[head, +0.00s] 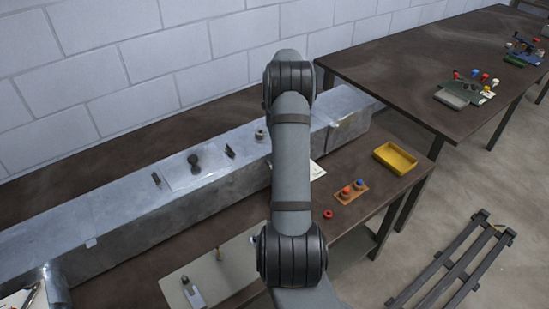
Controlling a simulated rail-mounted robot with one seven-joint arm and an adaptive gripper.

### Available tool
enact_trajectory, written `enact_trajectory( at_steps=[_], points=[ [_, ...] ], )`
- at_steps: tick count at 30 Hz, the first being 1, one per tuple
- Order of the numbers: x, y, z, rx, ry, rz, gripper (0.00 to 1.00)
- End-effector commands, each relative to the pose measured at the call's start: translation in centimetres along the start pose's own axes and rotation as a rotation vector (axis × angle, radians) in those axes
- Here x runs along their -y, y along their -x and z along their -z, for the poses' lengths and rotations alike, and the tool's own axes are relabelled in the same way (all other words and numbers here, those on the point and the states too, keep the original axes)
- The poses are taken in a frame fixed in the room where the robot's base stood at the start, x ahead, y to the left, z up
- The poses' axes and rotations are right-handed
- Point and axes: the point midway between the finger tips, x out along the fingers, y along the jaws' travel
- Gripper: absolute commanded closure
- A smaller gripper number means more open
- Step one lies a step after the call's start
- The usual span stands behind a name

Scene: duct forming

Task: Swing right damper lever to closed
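A long grey sheet-metal duct (120,225) lies along the bench in the head view. On its top is a plate with a black knob-like fitting (194,163), which may belong to a damper lever. A short dark bar (156,180) lies left of the knob and another dark bar (230,152) right of it. A small round fitting (260,135) stands farther right, close to my arm. I cannot tell which part is the right damper lever or how it is set. My arm crosses the middle of the view and hides part of the duct. My gripper is not visible.
A pale panel (208,270) with small upright parts lies on the front of the bench. An orange block with red and blue knobs (350,191), a red ring (328,214) and a yellow tray (395,158) are on the right. A second table (400,75) stands behind; a slatted rack (450,262) is on the floor.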

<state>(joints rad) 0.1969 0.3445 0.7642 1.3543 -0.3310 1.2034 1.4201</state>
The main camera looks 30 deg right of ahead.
Motion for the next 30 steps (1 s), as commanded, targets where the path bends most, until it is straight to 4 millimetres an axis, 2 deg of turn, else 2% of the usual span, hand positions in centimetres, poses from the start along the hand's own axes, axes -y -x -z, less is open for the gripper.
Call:
enact_trajectory(
  at_steps=[11,12,21,30],
  points=[
    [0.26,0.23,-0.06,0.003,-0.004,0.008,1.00],
    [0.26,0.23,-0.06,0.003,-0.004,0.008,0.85],
    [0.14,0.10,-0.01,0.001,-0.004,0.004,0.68],
    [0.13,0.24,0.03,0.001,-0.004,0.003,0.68]
  ],
)
